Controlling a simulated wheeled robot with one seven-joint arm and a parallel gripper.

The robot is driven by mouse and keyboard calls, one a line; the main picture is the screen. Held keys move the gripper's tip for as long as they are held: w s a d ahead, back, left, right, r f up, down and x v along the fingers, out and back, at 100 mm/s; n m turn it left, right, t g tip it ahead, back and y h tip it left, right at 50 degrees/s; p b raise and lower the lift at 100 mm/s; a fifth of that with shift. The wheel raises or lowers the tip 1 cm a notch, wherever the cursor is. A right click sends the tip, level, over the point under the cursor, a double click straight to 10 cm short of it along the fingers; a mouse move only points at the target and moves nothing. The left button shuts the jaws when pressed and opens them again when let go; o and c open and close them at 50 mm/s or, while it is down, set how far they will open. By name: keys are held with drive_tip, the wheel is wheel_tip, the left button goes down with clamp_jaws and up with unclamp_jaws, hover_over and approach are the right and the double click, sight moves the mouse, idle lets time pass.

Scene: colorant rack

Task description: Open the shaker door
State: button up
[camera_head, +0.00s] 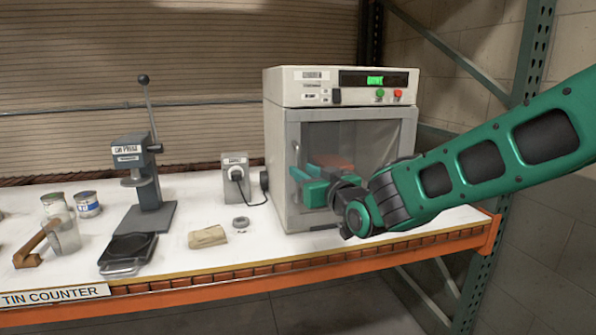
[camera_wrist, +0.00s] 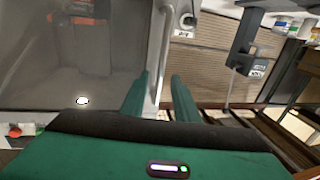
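The shaker (camera_head: 340,85) is a white box at the right end of the counter, with a green display on top. Its grey-framed glass door (camera_head: 345,140) looks shut. A slim light handle (camera_head: 295,150) runs up the door's left side. My gripper (camera_head: 300,185) is at the lower left of the door, in front of the glass. In the wrist view, my gripper (camera_wrist: 161,76) has its green fingers apart, with the pale handle bar (camera_wrist: 157,55) between them. A gap shows on the right finger's side; contact on the left is unclear.
A lever press (camera_head: 145,175) stands left of the shaker, with a socket box (camera_head: 236,178) and plug between. Paint tins (camera_head: 87,204), a tan block (camera_head: 207,236) and a grey ring (camera_head: 240,223) are on the counter. Its orange front edge (camera_head: 380,255) runs below my arm.

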sight(299, 168)
drive_tip(key=shift+x, duration=2)
clamp_jaws()
